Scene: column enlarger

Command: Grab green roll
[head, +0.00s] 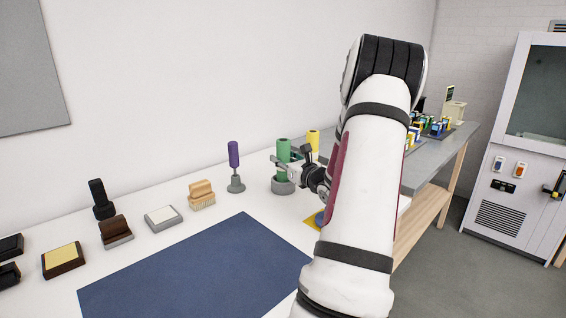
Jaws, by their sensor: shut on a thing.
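The green roll (283,150) stands upright in a round grey holder (283,186) on the white table, right of the middle in the head view. My gripper (284,166) is at the roll, with its fingers shut around its lower part just above the holder. The fingers and my wrist hide part of the roll. I cannot tell whether the roll's lower end still sits in the holder.
A purple-handled tool (234,155) stands left of the roll, and a yellow roll (313,140) stands close behind at right. A grey bench (432,165) holds small items.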

